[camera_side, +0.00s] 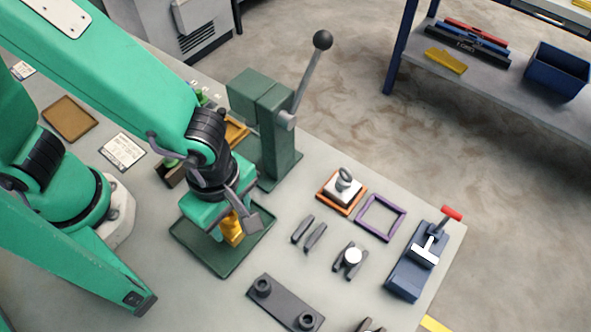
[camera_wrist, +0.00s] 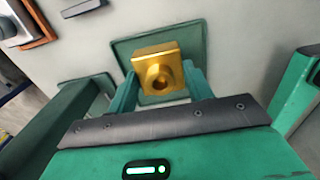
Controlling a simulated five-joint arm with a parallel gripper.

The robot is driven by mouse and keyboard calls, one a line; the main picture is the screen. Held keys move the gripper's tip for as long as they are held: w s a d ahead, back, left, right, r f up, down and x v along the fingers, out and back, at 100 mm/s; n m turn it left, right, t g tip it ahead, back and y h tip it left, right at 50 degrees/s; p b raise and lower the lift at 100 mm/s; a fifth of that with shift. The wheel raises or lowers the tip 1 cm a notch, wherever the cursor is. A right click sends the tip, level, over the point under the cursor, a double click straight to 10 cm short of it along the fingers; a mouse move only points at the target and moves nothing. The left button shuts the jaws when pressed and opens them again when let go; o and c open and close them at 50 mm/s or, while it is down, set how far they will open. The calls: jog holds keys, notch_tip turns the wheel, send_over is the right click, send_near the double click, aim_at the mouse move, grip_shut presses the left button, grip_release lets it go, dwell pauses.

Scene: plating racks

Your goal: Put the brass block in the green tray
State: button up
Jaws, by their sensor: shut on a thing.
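The brass block (camera_wrist: 157,68) is a gold-coloured block with a round hole in its face, held between the two fingers of my gripper (camera_wrist: 158,85). In the side view the brass block (camera_side: 231,229) hangs from my gripper (camera_side: 226,222) over the green tray (camera_side: 207,256). The tray is a shallow dark green square, and it also shows behind the block in the wrist view (camera_wrist: 125,46). My gripper is shut on the block. I cannot tell whether the block's underside touches the tray floor. My wrist and gripper hide the tray's back part.
A green lever press (camera_side: 268,130) stands just behind the tray. Right of it are an orange-framed tray (camera_side: 329,199) with a grey part, a purple frame (camera_side: 360,214), and a blue vise (camera_side: 405,275). Small grey fixtures and a dark plate (camera_side: 272,303) lie in front.

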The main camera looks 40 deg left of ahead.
aim_at(233, 226)
jog(key=shift+f, duration=0.2)
jog(key=shift+f, duration=1.75)
jog(key=shift+f, duration=0.15)
jog(key=o, duration=1.3)
jog(key=shift+o, duration=0.2)
jog(key=shift+r, duration=6.15)
jog(key=shift+w, duration=0.1)
